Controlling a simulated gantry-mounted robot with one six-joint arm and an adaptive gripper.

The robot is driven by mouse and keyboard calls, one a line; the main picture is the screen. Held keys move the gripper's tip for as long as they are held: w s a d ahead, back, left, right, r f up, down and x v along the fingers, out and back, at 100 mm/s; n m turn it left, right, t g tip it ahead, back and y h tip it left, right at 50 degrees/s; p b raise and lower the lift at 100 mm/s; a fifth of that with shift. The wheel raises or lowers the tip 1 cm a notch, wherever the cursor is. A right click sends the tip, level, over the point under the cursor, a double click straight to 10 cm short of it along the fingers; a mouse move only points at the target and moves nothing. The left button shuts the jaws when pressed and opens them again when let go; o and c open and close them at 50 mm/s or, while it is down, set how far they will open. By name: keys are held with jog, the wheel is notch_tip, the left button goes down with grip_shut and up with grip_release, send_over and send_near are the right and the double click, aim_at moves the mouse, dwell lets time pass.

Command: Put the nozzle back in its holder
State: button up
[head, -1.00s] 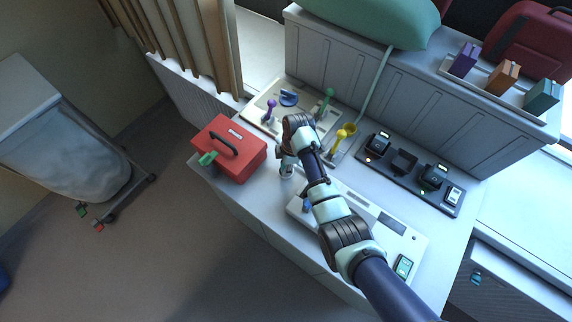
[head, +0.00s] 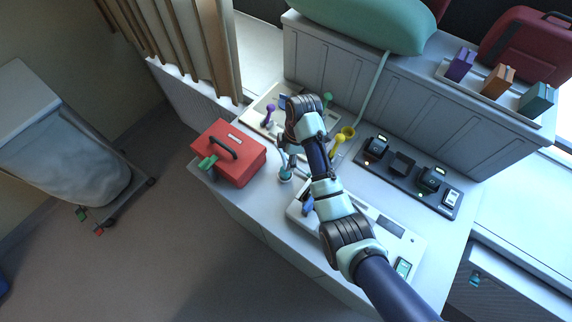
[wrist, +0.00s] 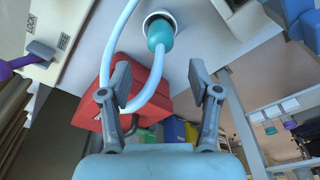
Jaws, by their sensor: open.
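A teal nozzle (wrist: 160,36) with a pale blue hose (wrist: 104,75) sits in a round white holder (wrist: 150,20) on the counter in the wrist view. The hose loops below it, across the space between my fingers. How deep the nozzle sits is hard to tell. In the head view the holder (head: 285,179) shows small, with the teal nozzle (head: 285,170) in its mouth, right of the red box. My gripper (wrist: 158,80) is open with nothing clasped, its fingertips apart from the nozzle. In the head view it is partly hidden by my wrist.
A red box (head: 230,157) stands left of the holder. Behind are a tray with purple (head: 268,114) and green pegs and a yellow funnel-like piece (head: 342,138). A dark charger rack (head: 408,180) lies right. A white panel (head: 385,228) lies under my arm.

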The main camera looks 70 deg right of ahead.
jog(key=shift+s+d+r, duration=0.1)
jog(key=shift+s+r, duration=0.05)
jog(key=shift+r, duration=0.85)
jog(key=shift+s+d+r, duration=0.1)
jog(key=shift+r, duration=0.85)
jog(key=shift+a, duration=0.1)
jog(key=w+a+r+m+t+h, duration=0.1)
jog(key=w+a+r+t, duration=0.3)
jog(key=a, duration=0.6)
jog(key=w+a+r+m+t+h, duration=0.1)
jog(key=w+a+r+m, duration=0.15)
jog(key=w+a, duration=0.5)
jog(key=w+a+r+t+h, duration=0.1)
jog(key=w+a+r+t, duration=0.2)
jog(key=a, duration=0.8)
jog(key=s+a+r+m+t+y, duration=0.2)
jog(key=s+a+r+t, duration=0.15)
jog(key=a+r, duration=0.7)
notch_tip(320, 180, up, 11)
jog(key=a+p, duration=0.1)
jog(key=p, duration=1.1)
jog(key=shift+s+a+p, duration=0.2)
jog(key=shift+p, duration=0.1)
